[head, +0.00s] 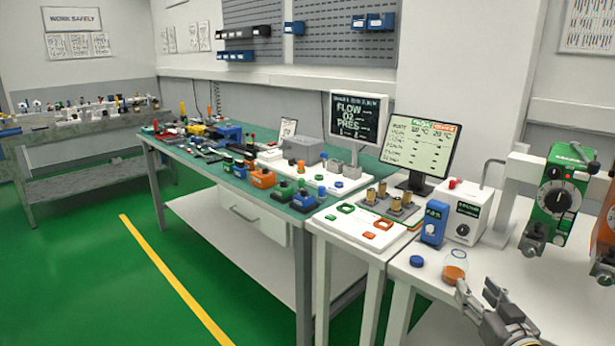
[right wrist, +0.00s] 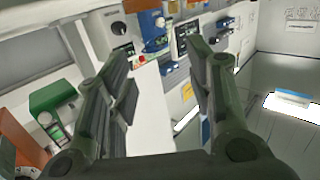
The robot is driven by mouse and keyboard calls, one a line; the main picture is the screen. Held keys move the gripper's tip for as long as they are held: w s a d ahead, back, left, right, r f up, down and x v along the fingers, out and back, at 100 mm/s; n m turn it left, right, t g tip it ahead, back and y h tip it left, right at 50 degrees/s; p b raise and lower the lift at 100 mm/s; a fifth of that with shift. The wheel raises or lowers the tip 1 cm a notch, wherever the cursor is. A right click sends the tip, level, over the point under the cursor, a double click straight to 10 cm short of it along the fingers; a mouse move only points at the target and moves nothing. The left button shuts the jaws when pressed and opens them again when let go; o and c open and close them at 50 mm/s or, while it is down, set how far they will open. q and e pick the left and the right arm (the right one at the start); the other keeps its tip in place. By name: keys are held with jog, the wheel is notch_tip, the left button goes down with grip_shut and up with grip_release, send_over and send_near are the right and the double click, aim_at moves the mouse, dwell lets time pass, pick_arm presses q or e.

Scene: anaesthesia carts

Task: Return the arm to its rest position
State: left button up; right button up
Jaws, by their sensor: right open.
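My right gripper (head: 476,291) is at the lower right of the head view, over the front of the white bench, with its arm coming in from the bottom edge. In the right wrist view its two dark green fingers (right wrist: 156,65) are spread apart, with nothing held between them. In the head view it is just below and right of a small clear jar with orange contents (head: 455,268); I cannot tell whether they touch. My left gripper does not show.
A blue cap (head: 417,261) lies left of the jar. A blue device (head: 434,223) and a white box (head: 467,212) stand behind. A green vaporizer-like unit (head: 556,198) hangs at the right. The green floor (head: 100,270) at left is clear.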

jog(key=s+a+f+n+g, duration=0.1)
jog(key=s+a+f+g, duration=0.3)
jog(key=s+a+f, duration=0.3)
jog(key=s+a+f+g, duration=0.3)
jog(key=s+a+f, duration=0.25)
jog(key=f, duration=0.35)
jog(key=s+a+f+n+g+y, duration=0.1)
jog(key=s+a+f+g, duration=0.2)
jog(key=s, duration=0.6)
jog(key=s+a+f+n+g, duration=0.15)
jog(key=s+a+g, duration=0.3)
jog(key=s, duration=0.45)
notch_tip(320, 180, down, 24)
jog(key=s+p, duration=0.1)
jog(key=p, duration=0.2)
jog(key=s+d+f+g+p, duration=0.1)
jog(key=s+d+f, duration=0.2)
jog(key=s+f, duration=1.1)
jog(key=s, duration=0.3)
jog(key=shift+p, duration=0.4)
